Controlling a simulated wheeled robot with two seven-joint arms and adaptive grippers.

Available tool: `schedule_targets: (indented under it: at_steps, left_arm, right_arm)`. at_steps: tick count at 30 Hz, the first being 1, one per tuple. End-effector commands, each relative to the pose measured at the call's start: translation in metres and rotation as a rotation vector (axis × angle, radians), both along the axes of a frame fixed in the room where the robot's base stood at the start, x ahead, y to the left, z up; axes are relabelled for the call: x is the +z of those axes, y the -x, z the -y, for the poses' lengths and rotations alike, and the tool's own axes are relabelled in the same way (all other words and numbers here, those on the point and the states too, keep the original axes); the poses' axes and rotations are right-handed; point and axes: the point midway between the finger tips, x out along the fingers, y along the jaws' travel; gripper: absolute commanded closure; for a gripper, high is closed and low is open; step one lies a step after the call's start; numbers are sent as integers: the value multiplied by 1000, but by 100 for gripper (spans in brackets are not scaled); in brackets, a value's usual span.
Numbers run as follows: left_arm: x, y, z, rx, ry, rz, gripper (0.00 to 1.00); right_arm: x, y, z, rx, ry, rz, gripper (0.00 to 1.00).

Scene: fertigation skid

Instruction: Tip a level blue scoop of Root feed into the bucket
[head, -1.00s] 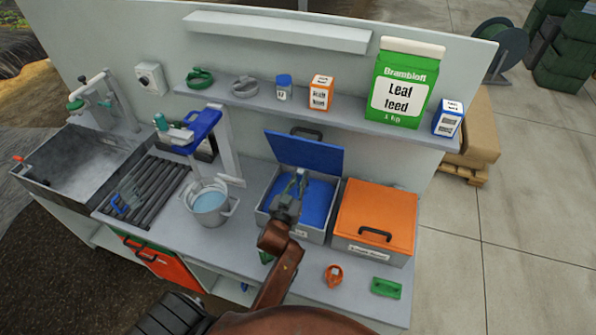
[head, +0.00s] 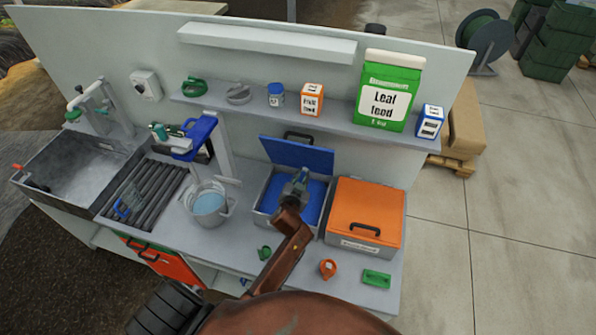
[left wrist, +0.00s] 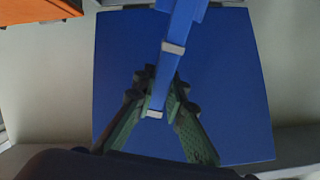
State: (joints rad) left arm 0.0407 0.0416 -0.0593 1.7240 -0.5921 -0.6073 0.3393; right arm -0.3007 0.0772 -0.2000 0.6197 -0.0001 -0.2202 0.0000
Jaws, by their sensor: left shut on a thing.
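My left gripper (head: 297,186) is over the open grey bin (head: 267,214) with blue contents (head: 315,190). In the left wrist view its green-padded fingers (left wrist: 158,112) are shut on the slim blue handle of the blue scoop (left wrist: 178,40). The scoop's far end is cut off by the top of that view. The blue surface (left wrist: 235,120) fills most of the view behind it, so I cannot tell how full the scoop is. The metal bucket (head: 208,205), with pale blue liquid, stands left of the bin. My right gripper is not in view.
The bin's blue lid (head: 297,154) stands open behind it. A closed orange-lidded bin (head: 365,212) is to its right. A green cup (head: 264,253), an orange scoop (head: 328,268) and a green block (head: 376,278) lie along the front. A blue-topped stand (head: 200,128) rises behind the bucket.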

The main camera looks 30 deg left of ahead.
Motion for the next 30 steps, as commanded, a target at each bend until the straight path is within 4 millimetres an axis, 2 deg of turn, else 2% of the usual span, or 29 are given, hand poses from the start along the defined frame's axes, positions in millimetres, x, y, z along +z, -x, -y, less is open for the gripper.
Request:
schedule_targets:
  at_steps: [1, 5, 9, 30]
  left_arm:
    - [4, -4, 2, -2, -16, -22, 100]
    - [0, -11, 7, -2, -57, -90, 100]
    - [-23, -10, 7, 0, -59, -100, 100]
    - [-88, -10, 7, -1, -58, -96, 100]
  right_arm:
    - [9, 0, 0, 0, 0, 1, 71]
    - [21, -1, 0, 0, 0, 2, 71]
    - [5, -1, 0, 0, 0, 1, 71]
    - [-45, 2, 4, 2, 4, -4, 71]
